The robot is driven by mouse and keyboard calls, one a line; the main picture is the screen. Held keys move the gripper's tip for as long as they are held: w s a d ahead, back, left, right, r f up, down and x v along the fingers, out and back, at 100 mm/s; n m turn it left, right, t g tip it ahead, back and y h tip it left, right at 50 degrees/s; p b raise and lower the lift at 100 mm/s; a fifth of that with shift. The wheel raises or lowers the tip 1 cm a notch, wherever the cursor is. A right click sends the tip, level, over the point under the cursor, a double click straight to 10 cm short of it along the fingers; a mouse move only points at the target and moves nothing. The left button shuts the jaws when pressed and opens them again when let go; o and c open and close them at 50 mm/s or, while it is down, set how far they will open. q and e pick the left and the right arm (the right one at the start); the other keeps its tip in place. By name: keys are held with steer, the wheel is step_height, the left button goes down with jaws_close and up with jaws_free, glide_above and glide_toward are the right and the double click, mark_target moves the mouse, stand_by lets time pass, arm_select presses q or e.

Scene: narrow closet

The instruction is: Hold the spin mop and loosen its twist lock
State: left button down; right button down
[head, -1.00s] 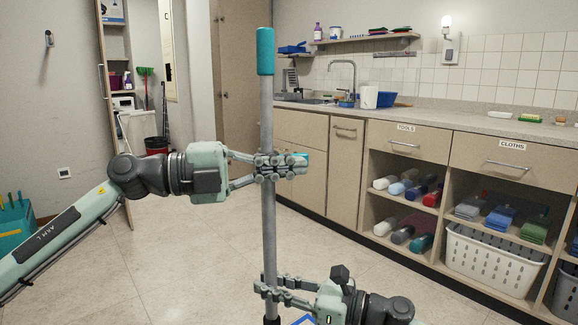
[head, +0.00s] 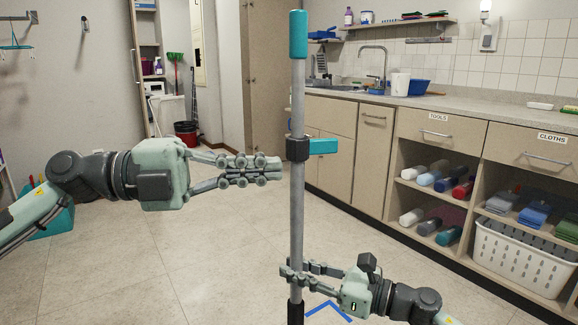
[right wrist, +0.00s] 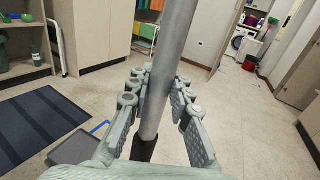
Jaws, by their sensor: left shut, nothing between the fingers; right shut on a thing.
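The spin mop's grey pole (head: 297,205) stands upright in the head view, with a teal grip (head: 298,35) at its top. Its twist lock (head: 298,149) is a black collar with a teal lever (head: 323,146) pointing right. My left gripper (head: 280,170) is shut and empty, just left of the pole and slightly below the collar. My right gripper (head: 287,272) is shut on the pole low down, above a black lower section (head: 295,312). The pole (right wrist: 165,75) also runs between its fingers in the right wrist view. The mop head is not in view.
A teal bucket (head: 55,215) stands at the left. A dark mat (right wrist: 45,122) and blue floor marking (head: 330,307) lie nearby. The middle floor is clear.

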steer(key=c, duration=1.3)
jaws_free()
